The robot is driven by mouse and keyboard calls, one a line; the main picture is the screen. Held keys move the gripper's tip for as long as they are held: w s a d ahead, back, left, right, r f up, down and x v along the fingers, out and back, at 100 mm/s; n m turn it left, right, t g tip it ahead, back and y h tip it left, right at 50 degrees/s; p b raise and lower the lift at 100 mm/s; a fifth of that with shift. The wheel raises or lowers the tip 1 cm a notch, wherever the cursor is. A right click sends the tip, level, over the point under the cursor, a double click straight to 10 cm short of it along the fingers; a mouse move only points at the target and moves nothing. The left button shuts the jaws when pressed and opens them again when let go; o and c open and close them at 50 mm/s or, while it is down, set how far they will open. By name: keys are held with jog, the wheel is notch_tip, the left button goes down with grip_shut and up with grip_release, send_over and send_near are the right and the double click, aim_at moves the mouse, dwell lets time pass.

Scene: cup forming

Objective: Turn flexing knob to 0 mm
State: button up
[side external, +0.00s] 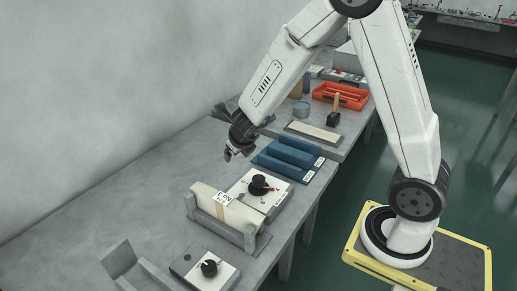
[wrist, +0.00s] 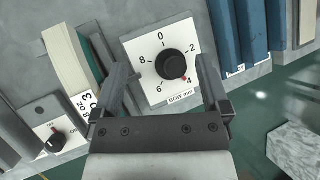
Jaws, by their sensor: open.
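The dial with numbers 0, 2, 4, 6 and 8 and a "BOW mm" label shows in the wrist view on a white plate (wrist: 150,72). Its round black knob (wrist: 172,65) has a red mark pointing at 4. In the side view the same knob (side external: 259,182) sits on its white-topped box. My gripper (wrist: 162,64) is open, its two fingers appearing on either side of the dial in the wrist view. In the side view my gripper (side external: 232,153) is in the air above and behind the knob, apart from it.
A cream block (side external: 225,207) stands upright in a grey holder beside the dial. A second black knob (side external: 209,268) is on a box nearer the camera. Blue blocks (side external: 289,155) lie on the other side. The grey table (side external: 110,215) is bare toward the wall.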

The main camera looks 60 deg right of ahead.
jog(key=s+a+r+n+t+y, duration=0.1)
jog(key=s+a+n+y, duration=0.15)
jog(key=n, duration=0.75)
jog(key=s+a+r+n+y, duration=0.15)
jog(key=a+n, duration=0.25)
jog(key=n, duration=0.5)
jog(key=s+a+n+g, duration=0.1)
jog(key=s+n+g, duration=0.2)
jog(key=s+n, duration=0.8)
jog(key=n, duration=0.8)
jog(key=shift+s+f+g, duration=0.2)
jog(key=shift+f+g, duration=0.1)
jog(key=shift+g, duration=0.1)
